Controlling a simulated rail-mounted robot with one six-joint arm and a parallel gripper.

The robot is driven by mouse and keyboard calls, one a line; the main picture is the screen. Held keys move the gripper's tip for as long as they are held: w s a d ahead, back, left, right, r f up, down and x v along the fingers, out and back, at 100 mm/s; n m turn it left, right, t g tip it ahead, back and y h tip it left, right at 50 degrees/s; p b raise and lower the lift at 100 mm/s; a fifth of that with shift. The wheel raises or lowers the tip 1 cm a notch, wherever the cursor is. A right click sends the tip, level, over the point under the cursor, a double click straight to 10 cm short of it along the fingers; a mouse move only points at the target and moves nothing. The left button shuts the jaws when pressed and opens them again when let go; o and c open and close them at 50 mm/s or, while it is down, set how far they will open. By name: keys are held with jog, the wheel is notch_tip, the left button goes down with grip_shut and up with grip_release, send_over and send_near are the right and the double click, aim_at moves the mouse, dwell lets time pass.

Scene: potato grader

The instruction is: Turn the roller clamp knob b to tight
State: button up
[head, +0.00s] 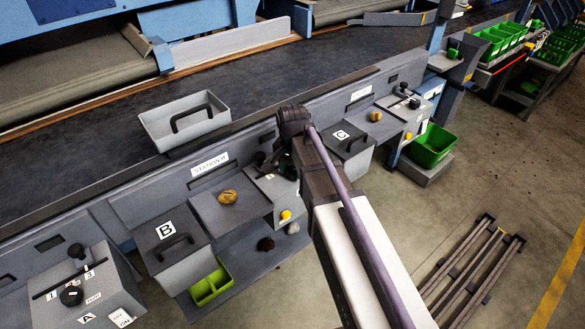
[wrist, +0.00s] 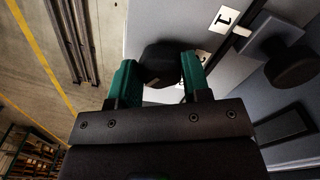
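My gripper (wrist: 160,68) has its two green fingers on either side of a round black knob (wrist: 161,63) in the wrist view. The knob fills the space between the fingers, with no clear gap on either side, so it looks gripped. It stands on a grey control panel (wrist: 215,72). In the head view my gripper (head: 286,165) is over the control box (head: 271,187) right of the bin marked B, and my arm hides this knob and its markings. I cannot read the knob's setting.
A yellow button (head: 286,215) is on the box's front. A tray with a potato (head: 228,197) lies to the left. Bin C (head: 345,138) is to the right.

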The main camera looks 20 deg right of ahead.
aim_at(293, 171)
jog(key=o, duration=0.5)
jog(key=shift+c, duration=0.2)
notch_tip(293, 171, up, 11)
jog(key=p, duration=1.1)
jog(key=shift+f, duration=0.1)
jog(key=s+n, duration=0.8)
jog(key=s, duration=0.5)
jog(key=shift+s, duration=0.25)
